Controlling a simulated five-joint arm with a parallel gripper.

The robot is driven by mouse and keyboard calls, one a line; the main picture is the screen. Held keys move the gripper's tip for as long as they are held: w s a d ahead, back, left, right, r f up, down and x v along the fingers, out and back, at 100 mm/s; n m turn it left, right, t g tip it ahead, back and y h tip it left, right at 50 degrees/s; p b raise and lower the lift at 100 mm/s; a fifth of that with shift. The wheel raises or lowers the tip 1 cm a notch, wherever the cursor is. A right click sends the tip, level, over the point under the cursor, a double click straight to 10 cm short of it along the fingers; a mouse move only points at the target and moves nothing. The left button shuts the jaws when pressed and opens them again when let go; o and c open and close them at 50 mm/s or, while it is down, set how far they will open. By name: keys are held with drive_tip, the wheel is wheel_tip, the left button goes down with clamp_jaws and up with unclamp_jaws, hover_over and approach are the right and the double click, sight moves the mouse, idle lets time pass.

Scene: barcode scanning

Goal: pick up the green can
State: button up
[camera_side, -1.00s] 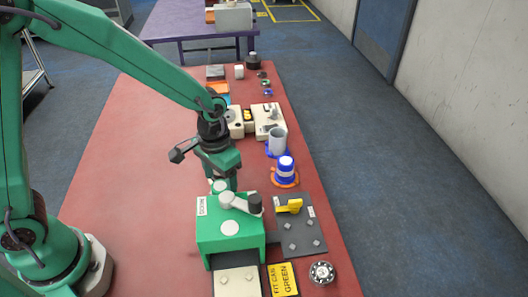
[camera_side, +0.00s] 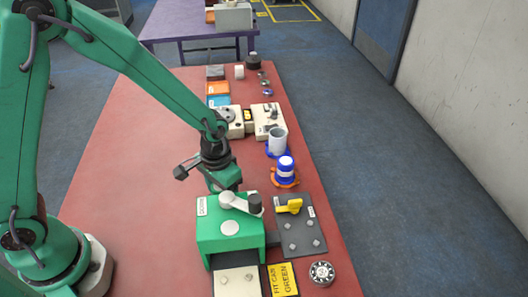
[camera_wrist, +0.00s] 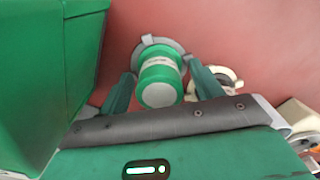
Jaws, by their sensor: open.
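The green can (camera_wrist: 160,82) with a pale band shows in the wrist view, on a grey round base on the red table. My gripper (camera_wrist: 162,72) is open, with one finger on each side of the can. Gaps seem to show between fingers and can; I cannot tell whether either touches. In the side view my gripper (camera_side: 226,180) is low behind the green box, and its fingertips and the can are hidden there.
A green box (camera_side: 211,238) with a grey lever stands close beside my gripper. A dark plate (camera_side: 300,250) with a yellow handle, a blue-and-white can (camera_side: 286,170) and a grey cup (camera_side: 277,143) are to its right. The red table's left part (camera_side: 120,180) is clear.

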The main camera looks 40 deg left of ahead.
drive_tip(key=shift+c, duration=0.3)
drive_tip(key=c, duration=1.1)
drive_tip(key=shift+r, duration=0.1)
drive_tip(key=shift+r, duration=4.95)
